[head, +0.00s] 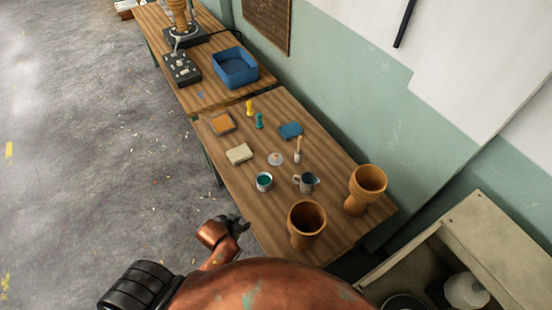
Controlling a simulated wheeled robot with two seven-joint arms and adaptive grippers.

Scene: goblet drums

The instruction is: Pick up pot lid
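A small pale round lid with a little brownish knob (275,159) lies flat on the wooden table (233,176), near its middle. It looks like the pot lid. My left gripper (240,224) is dark and small in the view, at the table's near left edge. It is below and left of the lid in the picture, well apart from it. Its fingers are too small to tell open from shut, and I see nothing held. My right gripper is not in view.
Around the lid are a teal-filled cup (264,181), a pitcher (306,182), a brush-like tool (298,150) and a cream block (239,154). Two goblet drums (306,222) (365,188) stand at the near end. A blue bin (235,67) is farther back. A wall runs along the right.

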